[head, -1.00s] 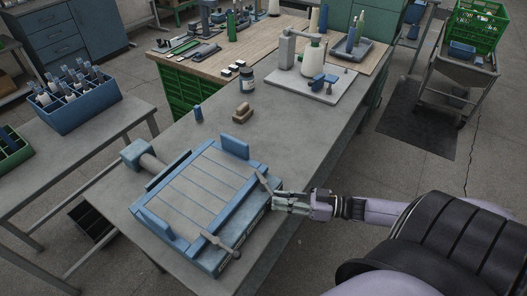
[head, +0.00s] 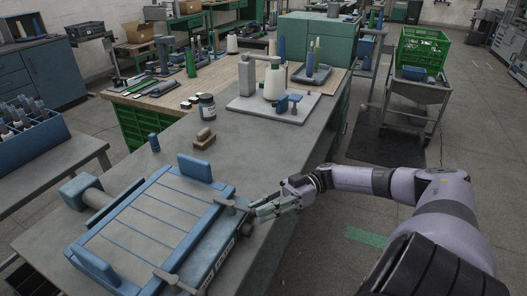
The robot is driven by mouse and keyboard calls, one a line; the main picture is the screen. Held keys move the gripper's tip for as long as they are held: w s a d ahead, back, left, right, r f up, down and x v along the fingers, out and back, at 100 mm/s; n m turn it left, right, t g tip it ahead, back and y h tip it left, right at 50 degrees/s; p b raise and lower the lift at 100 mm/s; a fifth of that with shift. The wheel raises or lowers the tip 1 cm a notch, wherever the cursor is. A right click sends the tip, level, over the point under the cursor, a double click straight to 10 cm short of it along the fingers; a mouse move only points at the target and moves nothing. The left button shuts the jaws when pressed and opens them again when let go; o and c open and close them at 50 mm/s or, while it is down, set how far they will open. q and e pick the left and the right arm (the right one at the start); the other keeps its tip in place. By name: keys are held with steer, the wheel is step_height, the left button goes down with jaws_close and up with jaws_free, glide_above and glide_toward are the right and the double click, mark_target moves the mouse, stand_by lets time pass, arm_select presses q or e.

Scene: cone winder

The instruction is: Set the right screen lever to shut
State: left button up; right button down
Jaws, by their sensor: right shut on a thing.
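A blue-framed flat screen unit (head: 150,222) with grey slats lies on the grey bench. Two grey levers sit along its right side: a far one (head: 230,204) at the right corner and a near one (head: 176,281) by the bottom edge. Both lie about parallel, pointing left across the frame edge. My right gripper (head: 256,213) reaches in from the right and is shut on the far lever at its outer end. The fingers hide part of that end. My left gripper is not in view.
A tan-topped block (head: 204,139), a dark jar (head: 207,106) and a small blue peg (head: 154,143) stand behind the unit. A winder with a white cone (head: 274,84) is farther back.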

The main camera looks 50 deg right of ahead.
steer(key=shift+w, duration=0.1)
stand_by(0.3)
steer(key=c, duration=1.8)
jaws_free()
steer(key=shift+c, duration=0.2)
steer(key=shift+o, duration=1.2)
steer(key=shift+w+a, duration=0.1)
steer(key=shift+w, duration=0.05)
steer(key=shift+d, duration=0.25)
steer(key=v, duration=1.1)
steer(key=shift+d, duration=0.3)
